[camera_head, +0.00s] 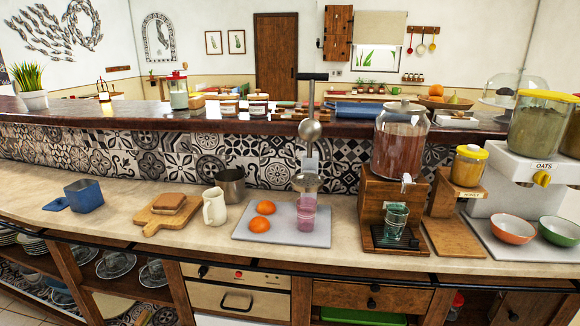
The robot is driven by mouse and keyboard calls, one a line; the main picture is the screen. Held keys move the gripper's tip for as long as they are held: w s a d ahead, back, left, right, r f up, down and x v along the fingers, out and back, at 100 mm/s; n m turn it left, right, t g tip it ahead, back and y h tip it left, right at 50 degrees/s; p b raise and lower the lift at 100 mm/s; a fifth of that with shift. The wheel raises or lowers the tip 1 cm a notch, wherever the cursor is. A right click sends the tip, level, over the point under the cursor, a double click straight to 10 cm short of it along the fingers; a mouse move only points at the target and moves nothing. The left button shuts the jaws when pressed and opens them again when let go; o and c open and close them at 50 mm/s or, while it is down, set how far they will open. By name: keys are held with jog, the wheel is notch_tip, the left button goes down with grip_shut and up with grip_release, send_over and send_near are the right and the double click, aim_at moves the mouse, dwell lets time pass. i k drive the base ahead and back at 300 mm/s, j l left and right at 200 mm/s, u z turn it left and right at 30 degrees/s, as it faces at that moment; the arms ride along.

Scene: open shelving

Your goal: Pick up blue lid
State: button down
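A small blue square container (84,195) stands on the left part of the stone counter. A flat blue piece (55,204) lies or juts out just to its left; I cannot tell whether it is a separate lid or a handle of the container. No other clear blue lid shows. My gripper is not in view.
To the right on the counter (120,226) are a wooden board with bread (168,204), a white jug (214,206), a metal pot (231,184) and a juicer tray with oranges (263,207). A drink dispenser (400,140) stands further right. Counter around the blue container is clear.

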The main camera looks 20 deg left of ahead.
aim_at(60, 204)
jog(key=u, duration=2.05)
jog(key=i+j, duration=0.2)
jog(key=i, duration=0.3)
jog(key=i+j+z, duration=0.1)
jog(key=i, duration=0.4)
jog(key=i+j, duration=0.35)
jog(key=i, duration=0.15)
jog(key=i+j+z, duration=0.1)
jog(key=i, duration=0.4)
jog(key=i+j, duration=0.4)
jog(key=i+j+z, duration=0.1)
jog(key=i+j, duration=0.15)
jog(key=i, duration=0.3)
